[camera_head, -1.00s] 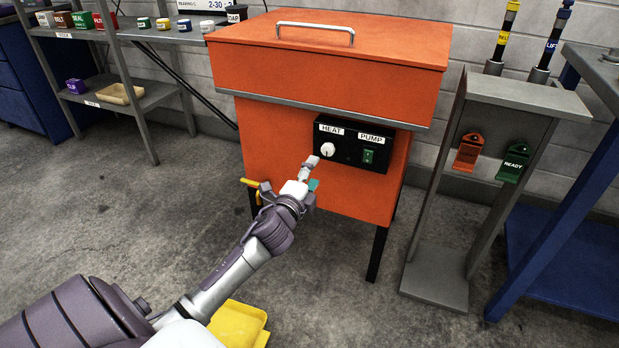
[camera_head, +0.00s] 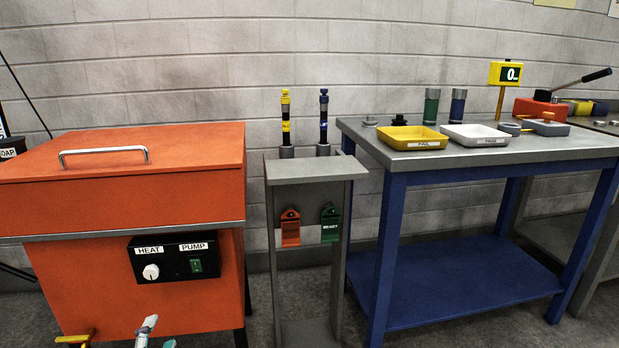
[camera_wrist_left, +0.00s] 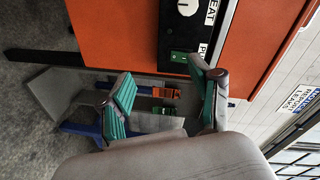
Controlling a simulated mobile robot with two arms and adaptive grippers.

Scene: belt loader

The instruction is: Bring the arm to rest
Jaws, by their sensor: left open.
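My left gripper shows at the bottom of the head view (camera_head: 148,331), where only its tip is in the picture, in front of the orange washer tank (camera_head: 90,285). In the left wrist view, its two green-padded fingers (camera_wrist_left: 163,100) are spread apart with nothing between them. The tank's black control panel (camera_head: 173,258), with the white HEAT knob (camera_head: 151,272) and the green PUMP switch (camera_head: 196,265), is just above the gripper in the head view. The rest of my left arm is below the picture. My right gripper is not in view.
A grey stand (camera_head: 316,168) with an orange tag (camera_head: 290,228) and a green tag (camera_head: 330,224) stands right of the tank. Further right is a blue workbench (camera_head: 385,250) with a yellow tray (camera_head: 412,147) and a white tray (camera_head: 475,146). A yellow valve handle (camera_head: 75,339) is low on the tank.

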